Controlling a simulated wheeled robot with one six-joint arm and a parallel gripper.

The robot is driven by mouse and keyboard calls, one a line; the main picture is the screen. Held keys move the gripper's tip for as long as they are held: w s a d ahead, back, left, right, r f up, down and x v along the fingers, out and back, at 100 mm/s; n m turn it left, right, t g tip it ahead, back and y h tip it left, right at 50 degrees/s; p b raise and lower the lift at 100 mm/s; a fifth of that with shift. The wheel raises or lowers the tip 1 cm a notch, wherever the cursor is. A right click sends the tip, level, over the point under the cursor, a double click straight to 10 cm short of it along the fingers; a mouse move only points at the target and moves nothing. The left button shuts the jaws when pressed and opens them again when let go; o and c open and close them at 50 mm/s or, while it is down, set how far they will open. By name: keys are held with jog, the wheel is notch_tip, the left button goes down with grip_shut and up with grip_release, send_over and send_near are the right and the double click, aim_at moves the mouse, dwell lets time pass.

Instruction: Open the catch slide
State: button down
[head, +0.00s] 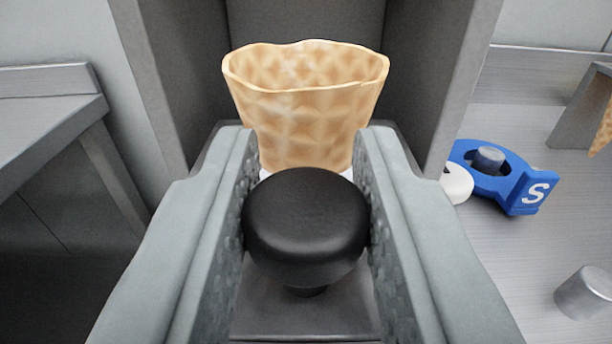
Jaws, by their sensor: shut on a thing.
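My gripper (306,215) is in the head view with its two grey fingers on either side of a round black knob (306,222). It is shut on the knob, which stands on a short stem above a flat dark grey plate (305,318), seemingly the catch slide. Just beyond the knob, a waffle cone (306,105) stands upright with its open rim up, inside a grey housing (460,75). A bit of white shows under the cone. The cone's lower part is hidden behind the knob and fingers.
To the right, a blue piece marked S (530,195) with a white round part (457,183) lies on the metal counter (500,270). A metal cylinder (587,292) stands at the lower right. Part of another cone (603,130) shows at the right edge. A metal table (45,110) is at left.

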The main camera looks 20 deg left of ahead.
jog(key=shift+s+d, duration=0.1)
jog(key=shift+s, duration=0.2)
jog(key=c, duration=1.2)
grip_release()
jog(key=shift+w, duration=0.1)
notch_tip(320, 180, up, 10)
